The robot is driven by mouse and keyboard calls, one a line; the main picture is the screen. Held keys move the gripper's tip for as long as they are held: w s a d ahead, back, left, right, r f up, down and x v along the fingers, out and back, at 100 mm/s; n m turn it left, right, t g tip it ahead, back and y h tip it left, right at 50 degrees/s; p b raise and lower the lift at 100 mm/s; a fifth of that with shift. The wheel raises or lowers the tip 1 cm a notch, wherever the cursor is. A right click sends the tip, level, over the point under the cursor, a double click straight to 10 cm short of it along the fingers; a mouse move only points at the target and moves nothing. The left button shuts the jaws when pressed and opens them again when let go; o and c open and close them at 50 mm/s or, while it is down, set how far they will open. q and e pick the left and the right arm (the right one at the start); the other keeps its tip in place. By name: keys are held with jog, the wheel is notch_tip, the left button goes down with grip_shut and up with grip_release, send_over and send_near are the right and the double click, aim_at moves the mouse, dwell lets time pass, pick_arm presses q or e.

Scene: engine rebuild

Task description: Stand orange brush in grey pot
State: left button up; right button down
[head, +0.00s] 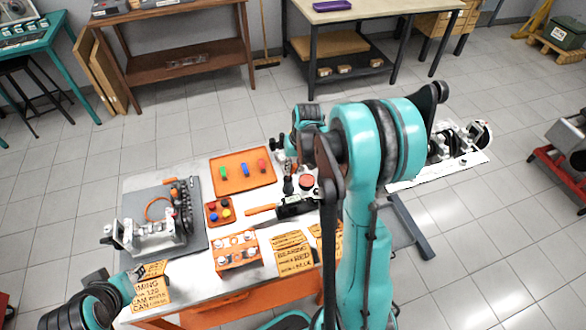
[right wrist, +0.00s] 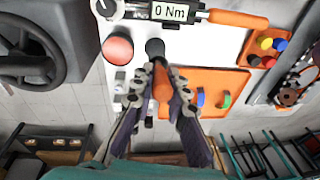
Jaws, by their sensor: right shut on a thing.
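My right gripper (right wrist: 165,78) is shut on the orange brush (right wrist: 162,90), whose handle shows between the two fingers in the right wrist view. A dark grey round thing (right wrist: 155,47) sits just beyond the fingertips, in line with the brush. It looks like the grey pot, but I cannot tell whether the brush is inside it or only above it. In the head view a dark upright thing (head: 288,186) stands below my right gripper, beside the orange tray. My right arm hides part of this area. Only part of my left arm shows at the lower left; its gripper is not seen.
A red round-topped thing (right wrist: 118,50) stands close beside the dark thing. A torque wrench (right wrist: 170,12) with an orange handle lies near. An orange tray (head: 232,186) holds coloured pegs. A small orange tray (head: 212,222) holds coloured caps. An engine part (head: 150,238) lies on a grey mat.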

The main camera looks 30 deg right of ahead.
jog(key=shift+f+b, duration=0.55)
jog(key=shift+b, duration=0.1)
jog(key=c, duration=1.5)
grip_release()
